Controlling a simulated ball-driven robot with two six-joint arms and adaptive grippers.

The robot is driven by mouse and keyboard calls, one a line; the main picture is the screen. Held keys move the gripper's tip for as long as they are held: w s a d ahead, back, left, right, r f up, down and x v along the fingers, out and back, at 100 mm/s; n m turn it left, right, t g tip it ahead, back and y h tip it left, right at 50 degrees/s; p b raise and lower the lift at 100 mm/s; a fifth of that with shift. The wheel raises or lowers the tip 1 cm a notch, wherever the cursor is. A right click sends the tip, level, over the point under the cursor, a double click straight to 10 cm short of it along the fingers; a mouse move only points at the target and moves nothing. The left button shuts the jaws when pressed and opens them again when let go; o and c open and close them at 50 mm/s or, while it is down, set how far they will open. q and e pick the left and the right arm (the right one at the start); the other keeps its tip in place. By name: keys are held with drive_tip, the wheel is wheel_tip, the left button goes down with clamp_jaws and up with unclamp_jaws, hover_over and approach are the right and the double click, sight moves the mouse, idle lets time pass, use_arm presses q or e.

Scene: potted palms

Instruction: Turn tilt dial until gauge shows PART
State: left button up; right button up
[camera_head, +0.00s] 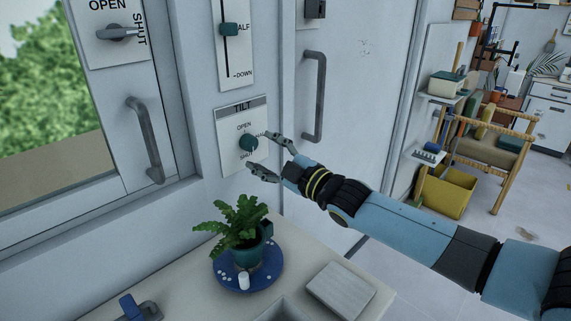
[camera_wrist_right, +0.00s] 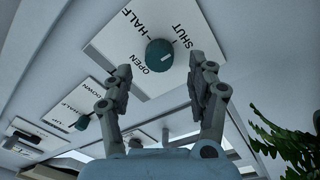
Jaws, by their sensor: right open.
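The tilt dial (camera_head: 249,142) is a round teal knob on a white plate (camera_head: 228,126) marked TILT, with OPEN, HALF and SHUT around it. In the right wrist view the dial (camera_wrist_right: 160,53) carries a pale mark near its lower edge. My right gripper (camera_head: 262,153) is open at the plate. In the wrist view its two fingers (camera_wrist_right: 160,68) stand apart on either side of the dial, with no clear contact. No gauge reading PART shows. My left gripper is not in view.
A fern in a teal pot (camera_head: 246,254) stands on a blue saucer (camera_head: 266,278) on the counter just below the plate. A slider (camera_head: 229,30) is above it. Door handles (camera_head: 314,97) and (camera_head: 146,139) stick out on both sides.

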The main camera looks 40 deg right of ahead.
drive_tip(key=s, duration=0.8)
drive_tip(key=shift+s+d+f, duration=0.2)
drive_tip(key=shift+d+f, duration=0.05)
drive_tip(key=shift+d, duration=0.05)
